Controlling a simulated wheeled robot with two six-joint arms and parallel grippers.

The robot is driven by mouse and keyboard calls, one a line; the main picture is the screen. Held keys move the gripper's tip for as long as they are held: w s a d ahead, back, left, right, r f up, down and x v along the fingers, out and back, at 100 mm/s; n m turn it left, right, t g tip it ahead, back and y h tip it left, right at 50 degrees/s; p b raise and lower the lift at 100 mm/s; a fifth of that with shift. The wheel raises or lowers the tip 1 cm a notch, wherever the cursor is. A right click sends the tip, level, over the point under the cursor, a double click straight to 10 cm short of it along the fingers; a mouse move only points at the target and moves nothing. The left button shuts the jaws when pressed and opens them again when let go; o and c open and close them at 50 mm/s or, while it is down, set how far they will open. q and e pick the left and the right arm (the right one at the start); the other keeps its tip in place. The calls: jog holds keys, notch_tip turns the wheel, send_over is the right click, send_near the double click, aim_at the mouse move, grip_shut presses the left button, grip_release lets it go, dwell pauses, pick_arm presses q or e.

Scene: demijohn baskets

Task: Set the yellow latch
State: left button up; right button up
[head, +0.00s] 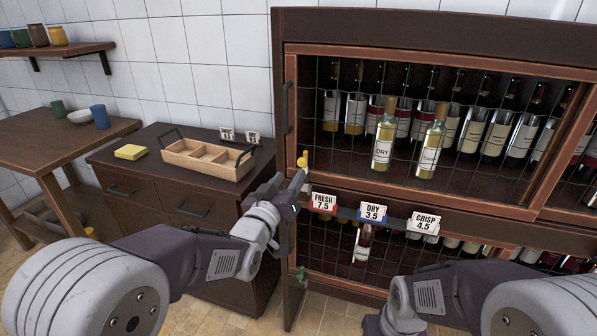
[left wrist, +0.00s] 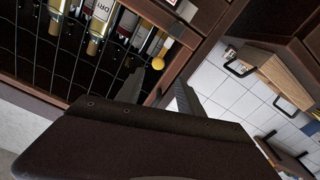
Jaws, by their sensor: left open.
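The yellow latch (head: 303,160) is a small knob on the left frame of the upper wire-mesh cabinet door (head: 291,110). It shows as a round yellow knob in the left wrist view (left wrist: 158,63), just beyond a finger. My left gripper (head: 289,184) is open and empty, just below the latch in the head view. I cannot tell whether a finger touches it. The dark gripper body fills the lower part of the left wrist view and hides what lies behind. My right arm shows at the lower right of the head view, but its gripper is not visible.
A green latch (head: 300,273) sits on the lower door. Price cards, FRESH (head: 324,203), DRY (head: 373,213) and CRISP (head: 424,223), stand along the cabinet's middle ledge. Bottles stand behind the mesh. A drawer chest (head: 150,190) with a wooden tray (head: 208,172) is at left.

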aim_at(301, 163)
pick_arm(q)
jog(key=x, duration=0.6)
jog(key=p+x, duration=0.1)
jog(key=x, duration=0.2)
jog(key=shift+w+d, duration=0.1)
jog(key=shift+d, duration=0.25)
grip_shut()
jog(key=shift+f, duration=0.1)
dwell(0.8)
